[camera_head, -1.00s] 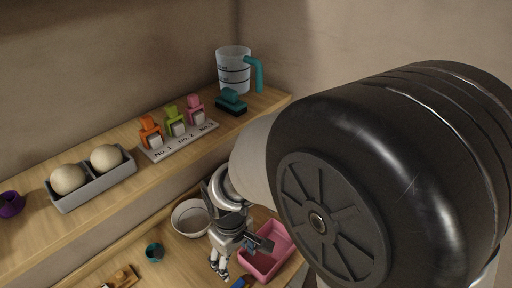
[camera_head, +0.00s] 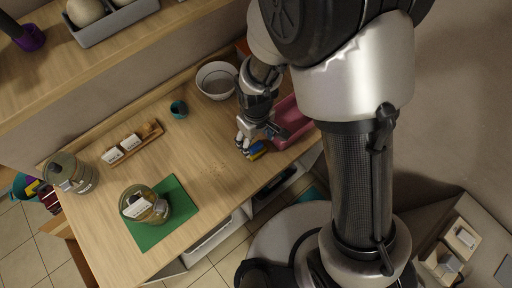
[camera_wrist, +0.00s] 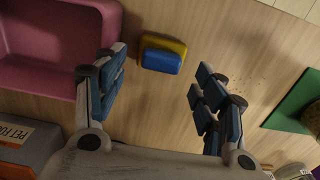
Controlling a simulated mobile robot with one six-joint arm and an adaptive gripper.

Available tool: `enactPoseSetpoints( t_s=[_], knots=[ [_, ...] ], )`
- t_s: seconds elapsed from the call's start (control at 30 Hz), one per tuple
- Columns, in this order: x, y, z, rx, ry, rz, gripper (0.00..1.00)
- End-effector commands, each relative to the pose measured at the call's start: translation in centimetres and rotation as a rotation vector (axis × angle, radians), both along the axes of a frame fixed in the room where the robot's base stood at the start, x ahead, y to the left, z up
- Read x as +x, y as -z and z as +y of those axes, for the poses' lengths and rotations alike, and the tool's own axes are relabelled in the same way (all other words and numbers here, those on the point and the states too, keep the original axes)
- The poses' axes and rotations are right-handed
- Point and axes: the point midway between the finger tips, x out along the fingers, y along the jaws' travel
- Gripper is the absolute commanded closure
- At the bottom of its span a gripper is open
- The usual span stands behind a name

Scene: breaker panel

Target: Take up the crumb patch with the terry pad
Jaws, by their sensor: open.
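The terry pad, blue on top with a yellow layer, lies on the wooden counter in the wrist view (camera_wrist: 162,60). It is partly hidden by my gripper in the head view (camera_head: 259,150). My gripper (camera_wrist: 160,70) is open and empty, its two blue-padded fingers spread wide with the pad in the gap beyond them. In the head view my gripper (camera_head: 243,143) hangs low beside the pad. The crumb patch (camera_head: 219,167) is a faint scatter of specks on the counter, left of and nearer than the pad. It also shows in the wrist view (camera_wrist: 248,87), right of the gripper.
A pink bin (camera_head: 290,124) stands close right of the pad. A white bowl (camera_head: 216,80) and a teal cup (camera_head: 179,109) stand behind. A green mat (camera_head: 182,199) with a jar (camera_head: 145,205) lies left of the crumbs. Bare counter lies between.

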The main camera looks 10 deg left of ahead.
Motion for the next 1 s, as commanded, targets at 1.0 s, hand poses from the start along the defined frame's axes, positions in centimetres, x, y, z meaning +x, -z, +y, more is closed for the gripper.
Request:
enactPoseSetpoints(
  t_s=[1.0],
  knots=[
    [-0.2, 4.6, 0.0, -0.001, 0.000, 0.001, 0.67]
  ],
)
